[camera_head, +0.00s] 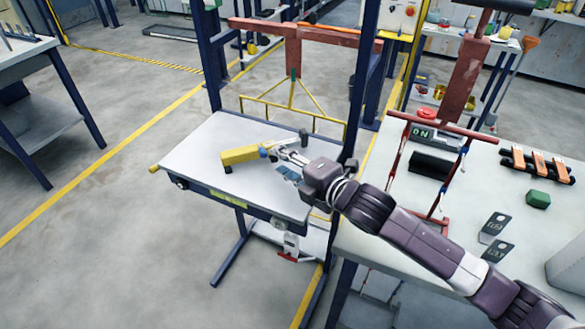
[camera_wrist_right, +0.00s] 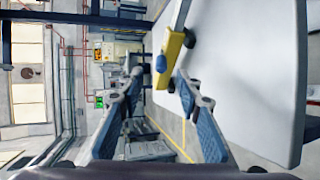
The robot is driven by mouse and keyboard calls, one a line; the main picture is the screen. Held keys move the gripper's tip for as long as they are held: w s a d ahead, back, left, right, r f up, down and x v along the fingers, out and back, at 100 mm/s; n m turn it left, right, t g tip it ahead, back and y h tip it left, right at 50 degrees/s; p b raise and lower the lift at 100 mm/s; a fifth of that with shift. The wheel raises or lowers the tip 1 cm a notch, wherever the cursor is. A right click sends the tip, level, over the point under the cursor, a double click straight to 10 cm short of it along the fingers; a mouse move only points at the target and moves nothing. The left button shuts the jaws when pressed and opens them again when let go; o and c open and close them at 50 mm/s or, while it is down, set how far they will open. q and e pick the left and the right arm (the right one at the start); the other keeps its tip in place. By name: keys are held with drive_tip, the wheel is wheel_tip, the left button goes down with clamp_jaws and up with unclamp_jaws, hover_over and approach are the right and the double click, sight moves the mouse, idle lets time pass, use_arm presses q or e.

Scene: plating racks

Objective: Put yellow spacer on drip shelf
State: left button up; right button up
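The yellow spacer (camera_head: 238,156), a long yellow block with a blue knob at its right end, lies on the pale-topped shelf (camera_head: 225,192), which I take as the drip shelf. My right gripper (camera_head: 272,150) is over the shelf at the spacer's knob end. In the right wrist view the fingers of my right gripper (camera_wrist_right: 159,80) are apart. The blue end of the yellow spacer (camera_wrist_right: 172,46) shows just beyond the gap between the fingertips; I see no finger clamped on it. My left gripper is not in view.
A yellow wire rack (camera_head: 293,112) hangs behind the shelf between blue posts. A dark green cylinder (camera_head: 304,136) shows near my right gripper. The table at right holds a red frame (camera_head: 398,150), a green block (camera_head: 537,199) and dark cards (camera_head: 495,226). The shelf's front left is clear.

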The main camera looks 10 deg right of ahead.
drive_tip(key=shift+v, duration=2.05)
drive_tip(key=shift+a, duration=0.1)
